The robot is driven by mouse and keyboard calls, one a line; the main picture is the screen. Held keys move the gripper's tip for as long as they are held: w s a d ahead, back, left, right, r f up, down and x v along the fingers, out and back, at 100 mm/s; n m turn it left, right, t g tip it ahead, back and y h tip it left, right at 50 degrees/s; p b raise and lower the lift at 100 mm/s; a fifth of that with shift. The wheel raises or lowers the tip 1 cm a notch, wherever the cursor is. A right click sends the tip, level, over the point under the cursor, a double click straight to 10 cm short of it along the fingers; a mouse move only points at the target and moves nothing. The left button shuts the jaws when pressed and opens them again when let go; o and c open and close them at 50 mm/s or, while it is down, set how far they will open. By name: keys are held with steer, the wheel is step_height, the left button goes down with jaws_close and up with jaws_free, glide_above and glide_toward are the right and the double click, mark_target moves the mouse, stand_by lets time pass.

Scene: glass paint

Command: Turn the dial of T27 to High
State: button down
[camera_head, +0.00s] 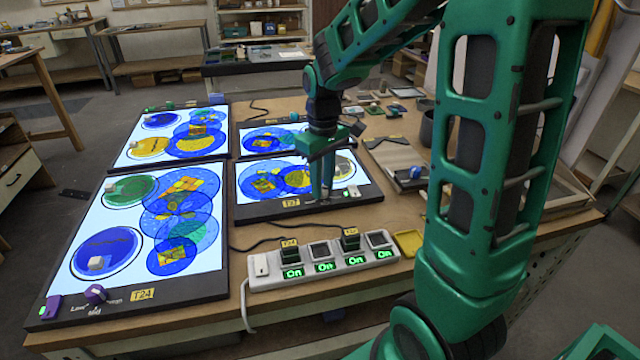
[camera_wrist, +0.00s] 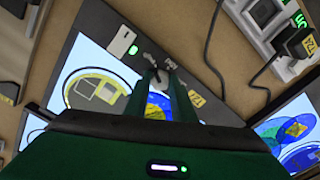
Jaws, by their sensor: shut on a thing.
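The T27 light panel (camera_head: 262,212) is the lit panel at the middle front, with a yellow T27 label (camera_head: 291,202) on its dark front border. My gripper (camera_head: 321,196) points down at that border, right of the label. In the wrist view, its green fingertips (camera_wrist: 161,74) are closed around a small greyish dial (camera_wrist: 154,63), mostly hidden between them. White lettering (camera_wrist: 170,64) beside the dial is too small to read surely, so I cannot tell the setting. T27's white switch (camera_wrist: 120,41) has a green light beside it.
A power strip (camera_head: 257,267) with several lit "On" displays and plugs stands in front of T27. The larger T24 panel (camera_head: 142,293), with a purple dial (camera_head: 96,293), lies left. More lit panels lie behind. A blue-topped tool (camera_head: 416,172) lies right of T27.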

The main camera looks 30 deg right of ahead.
mark_target(323, 188)
steer(key=shift+w+r, duration=0.1)
steer(key=shift+w, duration=0.1)
steer(key=c, duration=1.7)
jaws_free()
steer(key=shift+o, duration=1.1)
steer(key=shift+s, duration=0.1)
step_height(323, 188, up, 11)
steer(key=shift+f, duration=0.2)
